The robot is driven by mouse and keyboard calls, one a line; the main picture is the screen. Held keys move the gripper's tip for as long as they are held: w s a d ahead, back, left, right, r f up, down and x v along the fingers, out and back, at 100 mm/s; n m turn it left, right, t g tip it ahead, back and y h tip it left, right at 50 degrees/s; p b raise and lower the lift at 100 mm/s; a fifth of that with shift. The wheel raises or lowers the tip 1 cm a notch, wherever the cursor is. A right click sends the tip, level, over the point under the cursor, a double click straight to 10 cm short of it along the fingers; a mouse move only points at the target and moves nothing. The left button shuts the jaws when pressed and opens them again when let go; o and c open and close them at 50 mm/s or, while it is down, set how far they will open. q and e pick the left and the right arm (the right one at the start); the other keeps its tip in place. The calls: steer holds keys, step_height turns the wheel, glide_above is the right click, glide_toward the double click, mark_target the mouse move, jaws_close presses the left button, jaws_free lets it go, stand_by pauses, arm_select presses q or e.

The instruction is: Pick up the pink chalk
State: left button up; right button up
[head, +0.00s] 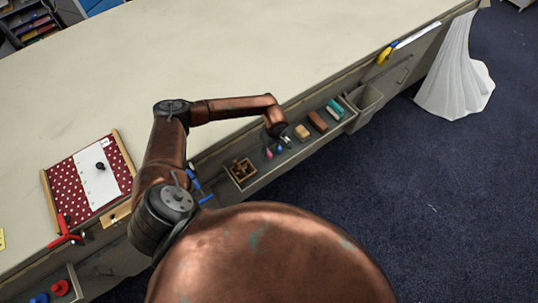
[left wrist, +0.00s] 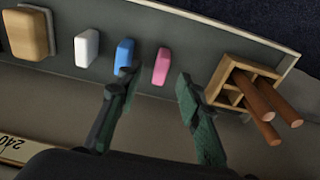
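The pink chalk (left wrist: 161,66) stands out in the left wrist view as a small rounded block in a grey tray. It is also a tiny pink spot in the head view (head: 268,154). My left gripper (left wrist: 154,84) is open and empty, its dark green fingers spread with the pink chalk showing between and just beyond their tips. The left finger overlaps the lower part of the blue chalk (left wrist: 124,54); I cannot tell whether they touch. In the head view the left gripper (head: 277,135) hangs over the tray, its fingers hard to make out. My right gripper is not in view.
A white chalk (left wrist: 87,47) and a tan eraser (left wrist: 28,34) lie left of the blue chalk. A wooden divided box (left wrist: 229,75) with brown sticks stands close right of the right finger. The tray (head: 262,176) runs along the table edge (head: 318,88).

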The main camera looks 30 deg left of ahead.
mark_target(269, 152)
arm_select(q)
steer(key=f, duration=0.2)
steer(key=a+f, duration=0.1)
steer(key=f, duration=0.2)
steer(key=shift+w+f, duration=0.1)
jaws_close()
stand_by(0.3)
